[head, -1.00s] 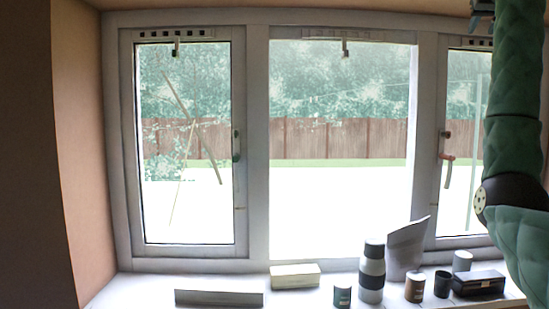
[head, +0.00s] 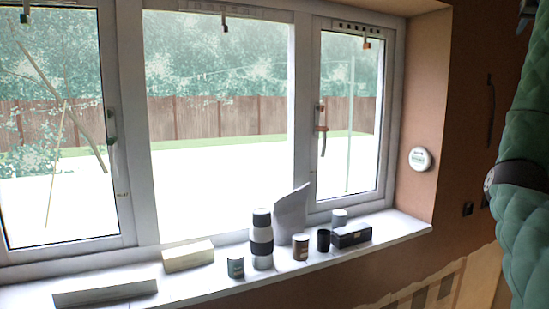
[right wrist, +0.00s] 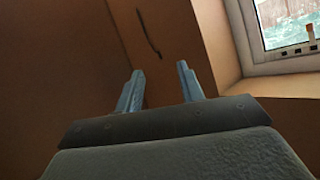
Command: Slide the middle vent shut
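The middle vent (head: 205,6) is a slotted strip in the top frame of the middle window, cut by the top edge of the head view. Its small tab (head: 223,18) hangs below it; how far the vent is open is too small to tell. My right arm rises along the right edge of the head view, and its gripper end is mostly out of the picture at the top. In the right wrist view my right gripper (right wrist: 160,88) has its two fingers apart with nothing between them, well away from the vents. My left gripper is not in view.
The right vent (head: 355,28) has an orange-brown tab and also shows in the right wrist view (right wrist: 297,50). The left tab (head: 25,12) is at the far left. The sill holds a striped bottle (head: 261,240), a pale box (head: 188,256), a black box (head: 351,235) and several small pots.

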